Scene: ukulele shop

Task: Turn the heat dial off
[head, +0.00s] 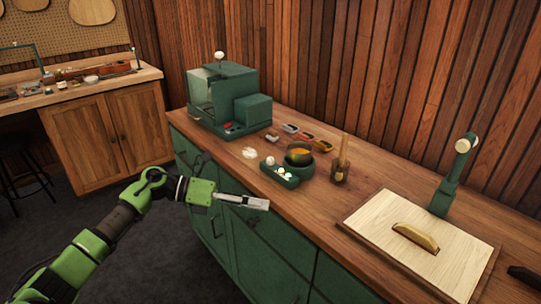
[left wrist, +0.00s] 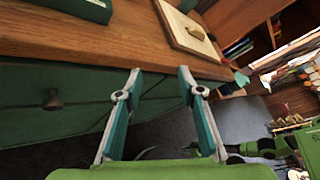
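A dark round pot (head: 299,154) with orange-brown contents sits in a green base on the wooden counter. A low green box (head: 281,177) with small white round parts stands at its front left. I cannot tell for certain which part is the heat dial; these parts are too small to read. My left gripper (head: 266,204) is in front of the counter's edge, left of and nearer than the green box, and touches nothing. The left wrist view shows its two fingers (left wrist: 159,72) apart with nothing between them. My right gripper is not clearly seen.
A large green machine (head: 228,98) stands at the counter's back left. A brush (head: 341,160) in a holder is right of the pot. A pale board (head: 422,248) with a wooden piece lies on the right. Green drawers (head: 262,232) front the counter. Small items lie behind the pot.

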